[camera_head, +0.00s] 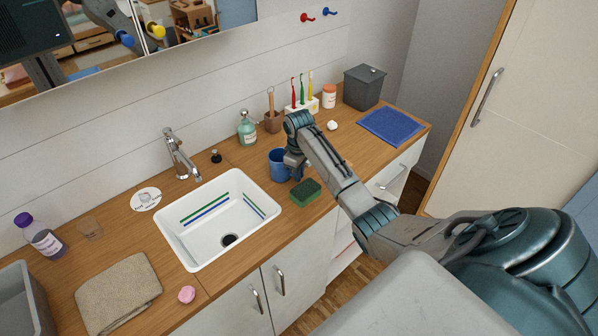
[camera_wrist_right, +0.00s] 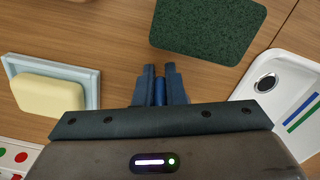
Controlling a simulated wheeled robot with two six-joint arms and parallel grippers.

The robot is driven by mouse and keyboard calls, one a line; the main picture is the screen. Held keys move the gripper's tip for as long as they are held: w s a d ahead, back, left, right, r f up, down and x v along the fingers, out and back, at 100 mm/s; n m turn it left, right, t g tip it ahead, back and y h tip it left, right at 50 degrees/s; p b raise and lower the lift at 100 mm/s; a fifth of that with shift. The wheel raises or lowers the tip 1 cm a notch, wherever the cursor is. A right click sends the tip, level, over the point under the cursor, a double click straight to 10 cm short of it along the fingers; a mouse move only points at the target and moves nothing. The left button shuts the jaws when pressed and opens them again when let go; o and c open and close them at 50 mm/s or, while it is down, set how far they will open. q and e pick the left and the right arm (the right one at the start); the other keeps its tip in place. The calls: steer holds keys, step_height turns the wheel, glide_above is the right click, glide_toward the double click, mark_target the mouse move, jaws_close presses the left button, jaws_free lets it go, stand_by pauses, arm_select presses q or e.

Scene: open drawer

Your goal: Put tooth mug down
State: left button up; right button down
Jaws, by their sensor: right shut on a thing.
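The blue tooth mug (camera_head: 279,166) is upright to the right of the sink's back corner, beyond the green sponge. My right gripper (camera_head: 293,162) is at the mug's right side and shut on it. In the right wrist view the fingers (camera_wrist_right: 160,86) are close together with a narrow strip of blue between them. Most of the mug is hidden there behind the gripper body. I cannot tell whether the mug's base touches the wooden counter (camera_head: 240,167). My left gripper is not in view.
The green sponge (camera_head: 306,192) lies close in front of the mug. The white sink (camera_head: 217,218) is to its left. A soap dish (camera_wrist_right: 52,85) shows in the wrist view.

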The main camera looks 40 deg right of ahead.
steer(key=c, duration=1.9)
jaws_free()
steer(key=shift+f, duration=0.15)
steer(key=shift+c, duration=0.2)
steer(key=o, duration=0.4)
step_height(320, 180, up, 8)
steer(key=b, duration=0.2)
steer(key=shift+f+b, duration=0.25)
steer(key=shift+b, duration=0.1)
step_height(320, 180, up, 4)
steer(key=shift+f+p, duration=0.15)
steer(key=shift+p, duration=0.85)
steer(key=shift+r+p, duration=0.6)
